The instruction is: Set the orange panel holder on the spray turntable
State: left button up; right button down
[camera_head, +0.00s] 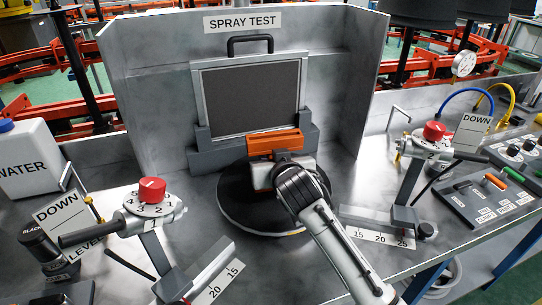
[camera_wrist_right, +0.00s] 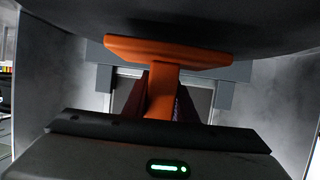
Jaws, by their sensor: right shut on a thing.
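The orange panel holder (camera_head: 274,142) is over the back part of the black round spray turntable (camera_head: 236,208), in front of the grey framed panel. My right gripper (camera_head: 268,172) is shut on it. In the right wrist view the holder's stem (camera_wrist_right: 160,92) is between my gripper's jaws (camera_wrist_right: 160,112), and its wide orange plate (camera_wrist_right: 168,52) lies close to the dark disc (camera_wrist_right: 200,18) along the top. I cannot tell whether the plate touches the disc. My arm and gripper hide part of the turntable. My left gripper is not in view.
A grey booth (camera_head: 333,85) encloses the turntable at the back and sides, with a framed dark panel (camera_head: 250,97) inside. Spray stands with red knobs (camera_head: 152,190) (camera_head: 434,131) flank it. A control box (camera_head: 487,193) is at right, a white water jug (camera_head: 28,160) at left.

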jog(key=shift+f, duration=0.35)
jog(key=shift+f+b, duration=0.45)
jog(key=shift+f, duration=0.05)
jog(key=c, duration=1.5)
grip_release()
jog(key=shift+o, duration=0.7)
jog(key=shift+s+f, duration=0.1)
